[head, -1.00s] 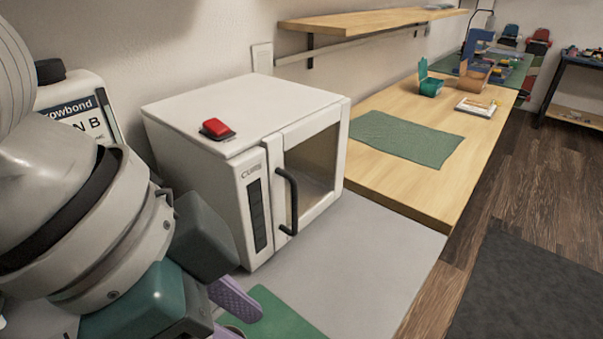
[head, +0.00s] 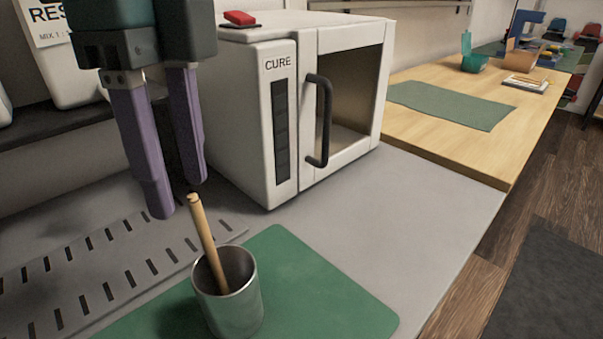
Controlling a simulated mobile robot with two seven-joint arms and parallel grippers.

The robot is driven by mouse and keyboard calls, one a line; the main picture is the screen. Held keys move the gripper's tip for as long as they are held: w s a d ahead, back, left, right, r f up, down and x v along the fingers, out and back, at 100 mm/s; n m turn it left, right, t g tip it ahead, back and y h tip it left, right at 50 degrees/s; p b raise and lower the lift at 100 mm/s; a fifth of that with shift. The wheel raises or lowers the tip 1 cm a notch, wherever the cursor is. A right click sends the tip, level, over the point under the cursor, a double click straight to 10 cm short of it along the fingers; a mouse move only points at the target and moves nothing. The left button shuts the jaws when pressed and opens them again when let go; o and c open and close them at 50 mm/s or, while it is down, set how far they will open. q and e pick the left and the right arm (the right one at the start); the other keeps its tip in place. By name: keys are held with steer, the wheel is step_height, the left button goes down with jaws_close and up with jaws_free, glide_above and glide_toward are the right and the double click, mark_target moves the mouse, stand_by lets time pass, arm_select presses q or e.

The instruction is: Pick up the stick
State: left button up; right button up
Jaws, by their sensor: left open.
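The stick (head: 207,240) is pale wood and leans up to the left out of a grey metal cup (head: 236,297). Its lower end is hidden inside the cup. The cup stands on a green mat (head: 327,284) on the grey bench. My left gripper (head: 178,200) points down with two purple fingers spread apart and nothing between them. In the picture its fingertips are just above and to the left of the stick's top end, and I see no contact. My right gripper is not in view.
A white CURE oven (head: 283,55) with a black handle and a red button (head: 240,18) on top stands behind the cup. A slotted grey plate (head: 80,262) lies to the left. The grey bench (head: 433,210) is clear at right.

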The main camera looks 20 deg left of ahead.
mark_target(212, 270)
arm_select(q)
steer(key=f, duration=0.2)
steer(key=f+b, duration=0.1)
steer(key=f, duration=0.1)
steer(key=d+f+b, duration=0.1)
steer(key=f, duration=0.1)
steer(key=shift+w+f, duration=0.1)
steer(key=shift+f, duration=0.2)
steer(key=shift+c, duration=0.2)
jaws_close()
